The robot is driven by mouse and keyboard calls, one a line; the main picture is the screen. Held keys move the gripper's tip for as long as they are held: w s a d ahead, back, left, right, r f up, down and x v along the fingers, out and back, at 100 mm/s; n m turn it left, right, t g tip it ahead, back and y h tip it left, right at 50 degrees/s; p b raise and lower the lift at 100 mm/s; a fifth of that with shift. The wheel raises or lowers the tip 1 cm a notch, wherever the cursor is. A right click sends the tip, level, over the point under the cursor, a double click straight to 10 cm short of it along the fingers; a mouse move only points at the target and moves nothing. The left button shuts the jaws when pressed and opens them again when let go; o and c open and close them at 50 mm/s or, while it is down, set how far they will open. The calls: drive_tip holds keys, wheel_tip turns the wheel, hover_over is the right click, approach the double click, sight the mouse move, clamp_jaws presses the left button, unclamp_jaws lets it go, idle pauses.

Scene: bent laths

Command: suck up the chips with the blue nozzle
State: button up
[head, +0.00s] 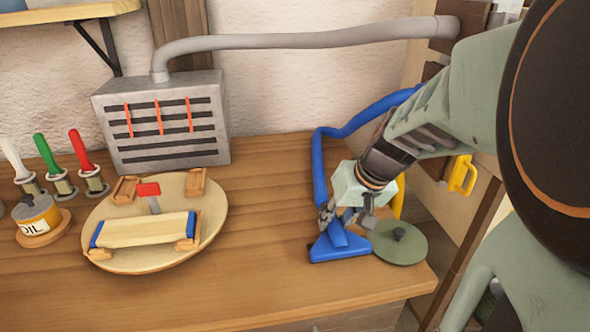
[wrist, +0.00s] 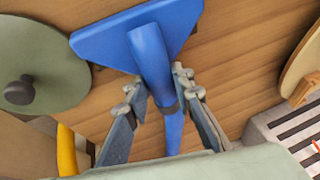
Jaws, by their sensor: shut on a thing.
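The blue nozzle (head: 338,250) has a wide flat head and a round neck. It is at the right front of the wooden bench, beside a green round lid; I cannot tell whether it touches the wood. My gripper (head: 347,218) is shut on its neck from above. In the wrist view the nozzle (wrist: 135,35) lies between the two fingers of my gripper (wrist: 157,93), its wide head pointing away. A blue hose (head: 320,170) runs from the nozzle up along the back of the bench to the right. No chips can be made out in either view.
A round board (head: 115,260) with a clamped light lath (head: 145,230) stands at the left. Behind it is a grey slotted box (head: 165,150) with a grey pipe. An oil can (head: 38,212) and coloured-handled tools stand far left. The middle of the bench (head: 260,240) is clear.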

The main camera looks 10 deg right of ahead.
drive_tip(key=shift+d+f+b, duration=0.1)
drive_tip(key=shift+d+b, duration=0.35)
drive_tip(key=shift+d, duration=0.75)
drive_tip(key=shift+w+r, duration=0.2)
drive_tip(key=shift+w, duration=3.45)
drive_tip(key=shift+w+f+p, duration=0.1)
drive_tip(key=shift+w+p, duration=0.35)
drive_tip(key=shift+w, duration=1.25)
drive_tip(key=shift+r+p, duration=2.15)
drive_tip(key=shift+r, duration=0.85)
wheel_tip(320, 180, up, 3)
drive_tip(key=shift+p, duration=0.95)
